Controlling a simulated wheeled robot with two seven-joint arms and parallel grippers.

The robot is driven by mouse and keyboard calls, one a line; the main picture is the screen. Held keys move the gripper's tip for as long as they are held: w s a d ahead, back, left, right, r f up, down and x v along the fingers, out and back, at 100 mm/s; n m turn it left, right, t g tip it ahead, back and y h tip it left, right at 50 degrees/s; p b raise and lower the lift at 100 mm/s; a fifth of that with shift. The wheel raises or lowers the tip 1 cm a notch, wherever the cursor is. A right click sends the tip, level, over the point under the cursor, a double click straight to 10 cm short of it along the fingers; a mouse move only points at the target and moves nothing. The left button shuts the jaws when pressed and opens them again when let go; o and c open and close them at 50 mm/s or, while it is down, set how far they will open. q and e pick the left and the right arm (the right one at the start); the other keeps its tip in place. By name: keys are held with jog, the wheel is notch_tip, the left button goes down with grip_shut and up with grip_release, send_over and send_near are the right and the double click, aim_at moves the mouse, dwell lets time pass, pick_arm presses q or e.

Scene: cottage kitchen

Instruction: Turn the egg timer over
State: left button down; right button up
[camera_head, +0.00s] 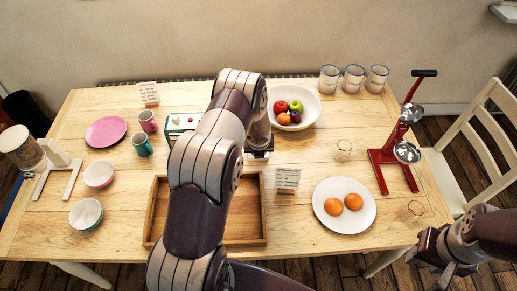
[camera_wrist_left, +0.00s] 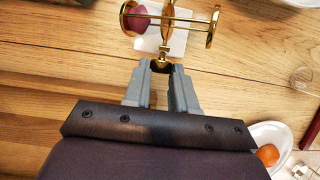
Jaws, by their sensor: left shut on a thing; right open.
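The egg timer (camera_wrist_left: 168,20) shows at the top of the left wrist view, a brass frame with a round plate at each end and dark red matter toward its left end. Its long axis runs across that picture. In the head view my left arm covers the timer; only part of the left gripper (camera_head: 259,153) shows, over the table's middle. My right gripper (camera_head: 437,258) is open and empty off the table's front right corner.
The table (camera_head: 300,240) carries a wooden tray (camera_head: 254,240) at front centre, a plate (camera_head: 326,220) with two orange items, a small sign (camera_head: 287,180), a fruit bowl (camera_head: 308,110) and a red stand (camera_head: 387,172). Bowls and cups stand left. The front right corner looks mostly clear.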

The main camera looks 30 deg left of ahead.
pick_arm(q)
jog(key=shift+w+r, duration=0.1)
jog(key=c, duration=0.9)
grip_release()
jog(key=p+v, duration=0.1)
jog(key=v, duration=1.1)
jog(key=shift+s+r+p, duration=0.25)
jog(key=shift+p, duration=0.1)
